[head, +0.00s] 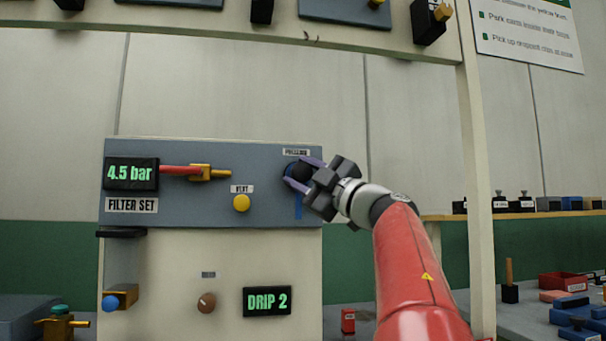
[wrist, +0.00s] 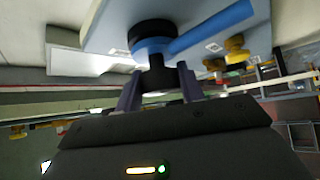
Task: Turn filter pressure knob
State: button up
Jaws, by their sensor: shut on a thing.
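The filter set panel (head: 270,210) is blue-grey, with a display reading 4.5 bar (head: 131,174) at its left. The pressure knob (head: 301,172) is dark with blue parts and sits under the PRESSURE label (head: 296,152) at the panel's right. My gripper (head: 298,174) reaches it from the right, with one purple finger above it and one below, shut on it. In the wrist view the knob's dark stem (wrist: 155,76) lies between my fingers (wrist: 159,86), with a blue ring and a blue pipe behind it. The gripper hides part of the knob in the head view.
A red-and-brass fitting (head: 200,172) and a yellow vent knob (head: 241,203) are on the same panel. Below are a brown knob (head: 206,303) and a DRIP 2 display (head: 267,301). A pale frame post (head: 476,180) stands right of my arm. A cluttered bench lies at lower right.

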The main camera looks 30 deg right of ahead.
jog(key=shift+n+g, duration=0.4)
jog(key=shift+n, duration=0.2)
jog(key=o, duration=1)
jog(key=shift+c, duration=0.2)
jog(key=b+v, duration=0.2)
jog(key=v, duration=0.5)
jog(key=shift+s+f, duration=0.15)
jog(key=shift+s, duration=0.15)
jog(key=shift+s+d, duration=0.1)
jog(key=shift+d, duration=0.1)
